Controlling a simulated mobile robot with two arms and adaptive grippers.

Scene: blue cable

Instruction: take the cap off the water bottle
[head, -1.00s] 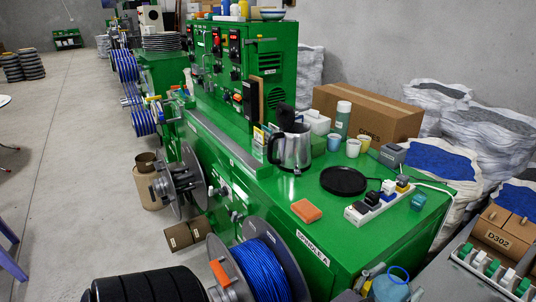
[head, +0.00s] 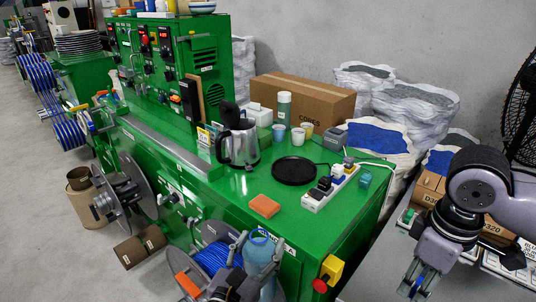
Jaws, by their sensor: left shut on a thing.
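The water bottle (head: 262,262) is translucent blue and stands out at the bottom of the head view, in front of the green machine's end. Its blue top (head: 260,237) shows a ring-like rim; I cannot tell the cap's exact state. My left gripper (head: 257,243) comes up from the bottom edge with its fingers on either side of the bottle near the top, shut on it. My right gripper (head: 420,280) hangs at the lower right, pointing down and apart from the bottle. Its fingers are too small and dark to tell open from shut.
On the green machine top (head: 225,190) are a steel kettle (head: 239,147), a black round plate (head: 294,171), an orange sponge (head: 265,206) and a power strip (head: 330,188). A cable spool (head: 213,258) is left of the bottle. A yellow box with a red button (head: 329,273) is to its right.

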